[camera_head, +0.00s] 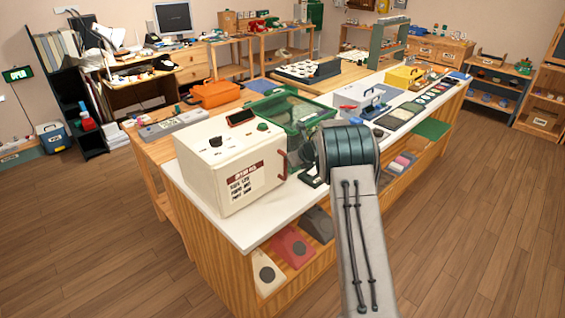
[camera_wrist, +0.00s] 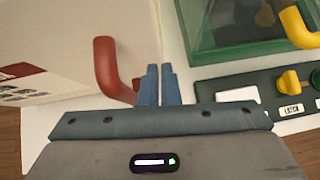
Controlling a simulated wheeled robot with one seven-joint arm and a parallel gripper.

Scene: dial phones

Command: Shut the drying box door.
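A cream box (camera_head: 228,165) with a red-headed label stands at the near end of the white counter. Its front looks flush with the body; whether it is fully closed I cannot tell. Its red handle (camera_head: 282,164) is at the front's right edge and shows in the wrist view (camera_wrist: 106,65). A green box with clear panels (camera_head: 290,108) stands behind it; in the wrist view it has a yellow handle (camera_wrist: 297,28). My gripper (camera_wrist: 159,72) has its blue fingers nearly together and empty, just right of the red handle. The arm hides it in the head view.
A dark panel marked LATCH with a yellow knob (camera_wrist: 288,80) lies right of my fingers. A grey case (camera_head: 365,98) and a yellow box (camera_head: 403,77) stand farther along the counter. Floor right of the counter is clear.

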